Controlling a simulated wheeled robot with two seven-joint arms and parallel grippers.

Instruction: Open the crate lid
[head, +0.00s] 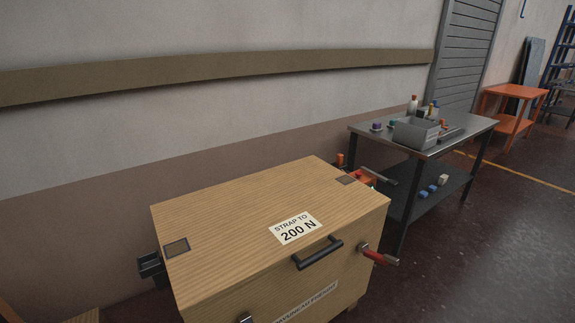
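A wooden crate (340,278) stands in the lower middle of the head view, close to the wall. Its flat wooden lid (235,208) lies shut on top. The lid carries a white label (297,228) reading "STRAP TO 200 N" and two dark square plates near its corners. A black bar handle (318,253) sits at the lid's front edge. A red-handled fitting (379,256) sticks out at the crate's front right. A dark metal piece (245,318) shows at the front lower left. The crate's lower part is cut off by the frame. Neither of my grippers shows.
A black bracket-like part (151,266) juts out at the crate's left side. Orange items (361,178) show behind its right end. A metal workbench (462,134) with a grey bin (415,134) stands to the right. Open floor (480,255) lies at the right.

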